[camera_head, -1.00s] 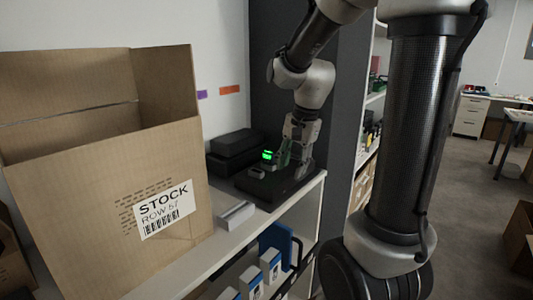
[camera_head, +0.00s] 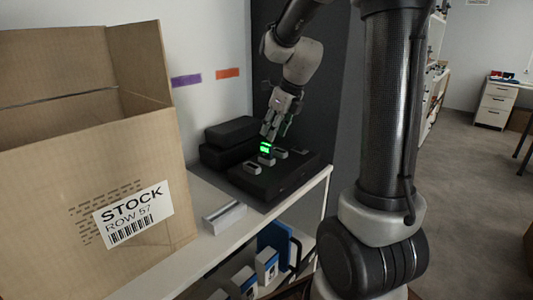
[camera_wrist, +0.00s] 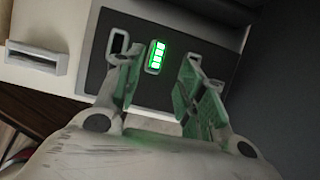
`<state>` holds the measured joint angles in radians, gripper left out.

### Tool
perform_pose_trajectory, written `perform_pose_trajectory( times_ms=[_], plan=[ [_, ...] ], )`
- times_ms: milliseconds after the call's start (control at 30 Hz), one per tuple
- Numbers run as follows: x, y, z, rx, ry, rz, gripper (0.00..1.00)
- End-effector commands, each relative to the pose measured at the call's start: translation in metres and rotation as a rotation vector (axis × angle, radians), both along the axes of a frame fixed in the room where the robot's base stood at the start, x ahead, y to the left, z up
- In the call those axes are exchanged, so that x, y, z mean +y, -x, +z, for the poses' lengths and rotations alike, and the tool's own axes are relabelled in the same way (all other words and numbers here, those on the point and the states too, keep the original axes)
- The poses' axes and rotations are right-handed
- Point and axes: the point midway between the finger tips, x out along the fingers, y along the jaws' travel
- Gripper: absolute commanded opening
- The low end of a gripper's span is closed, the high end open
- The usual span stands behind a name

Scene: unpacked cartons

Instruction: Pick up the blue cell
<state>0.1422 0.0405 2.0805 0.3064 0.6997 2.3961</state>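My gripper (camera_head: 271,130) is above the black charger block (camera_head: 267,188) on the shelf. In the wrist view its two fingers (camera_wrist: 162,75) are apart, with nothing seen between them except the block below. A lit green bar display (camera_wrist: 157,57) shows just beyond the fingertips, and it glows green in the head view (camera_head: 266,148). I cannot make out a blue cell; no blue face shows on the charger.
A large open cardboard box (camera_head: 60,180) fills the left of the shelf. A grey-white block (camera_head: 224,217) lies on the white shelf (camera_head: 200,258) near the charger. Black cases (camera_head: 230,140) are stacked behind. Blue-and-white cartons (camera_head: 266,263) stand on the lower shelf.

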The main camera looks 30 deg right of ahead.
Motion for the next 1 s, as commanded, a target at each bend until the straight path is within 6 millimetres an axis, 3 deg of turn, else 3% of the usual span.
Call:
perform_pose_trajectory(
  times_ms=[500, 800, 867, 1000],
  plan=[
    [0.014, -0.024, -0.063, 0.005, -0.005, -0.010, 0.39],
    [0.015, -0.027, -0.070, 0.003, -0.004, -0.011, 0.39],
    [0.015, -0.027, -0.070, 0.003, -0.004, -0.011, 0.32],
    [0.015, -0.027, -0.070, 0.003, -0.004, -0.010, 0.07]
  ],
)
